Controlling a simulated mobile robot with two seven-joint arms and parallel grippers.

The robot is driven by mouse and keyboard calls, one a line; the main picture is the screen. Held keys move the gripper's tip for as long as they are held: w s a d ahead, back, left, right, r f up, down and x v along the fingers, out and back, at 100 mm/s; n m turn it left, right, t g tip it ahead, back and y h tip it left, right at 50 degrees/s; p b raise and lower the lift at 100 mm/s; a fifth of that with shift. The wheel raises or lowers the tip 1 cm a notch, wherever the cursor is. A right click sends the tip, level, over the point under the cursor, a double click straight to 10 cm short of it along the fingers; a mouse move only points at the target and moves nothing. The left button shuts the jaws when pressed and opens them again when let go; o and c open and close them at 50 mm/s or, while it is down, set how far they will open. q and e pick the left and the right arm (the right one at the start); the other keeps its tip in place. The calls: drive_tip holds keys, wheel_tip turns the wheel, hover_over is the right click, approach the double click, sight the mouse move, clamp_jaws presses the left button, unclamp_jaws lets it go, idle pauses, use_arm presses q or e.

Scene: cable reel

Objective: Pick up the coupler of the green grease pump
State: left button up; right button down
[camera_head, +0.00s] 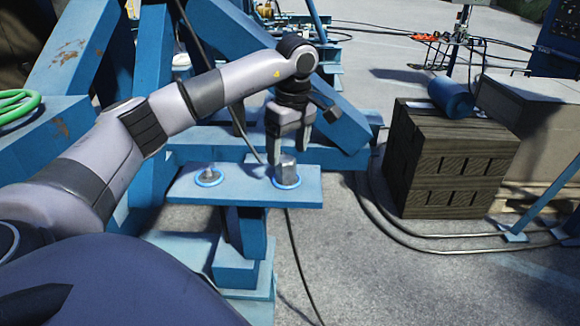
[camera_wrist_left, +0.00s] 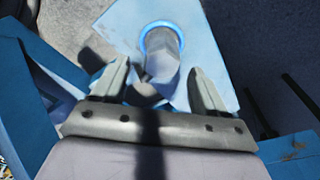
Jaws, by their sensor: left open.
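A grey metal coupler (camera_head: 288,168) stands upright on a blue ring near the right end of a blue shelf plate (camera_head: 245,190). A second, smaller metal fitting (camera_head: 208,175) sits on another blue ring at the plate's left. I cannot tell from colour which belongs to the green pump; no green pump is clearly visible. My left gripper (camera_head: 289,146) is open, pointing down just above the right coupler. In the left wrist view the coupler (camera_wrist_left: 163,56) shows between and beyond the two open fingers. Whether they touch it cannot be told. My right gripper is not in view.
A wooden block stack (camera_head: 450,160) with a blue cylinder (camera_head: 452,96) on top stands to the right. Blue beams (camera_head: 90,50) rise behind my arm. A green hose coil (camera_head: 18,103) lies at the far left. Black cables (camera_head: 420,240) run over the concrete.

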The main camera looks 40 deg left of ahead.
sight(286, 159)
use_arm(q)
drive_tip(key=f, duration=0.5)
drive_tip(key=shift+s+a+f, duration=0.15)
drive_tip(key=shift+a, duration=0.2)
drive_tip(key=c, duration=1.1)
drive_tip(key=shift+c, duration=0.7)
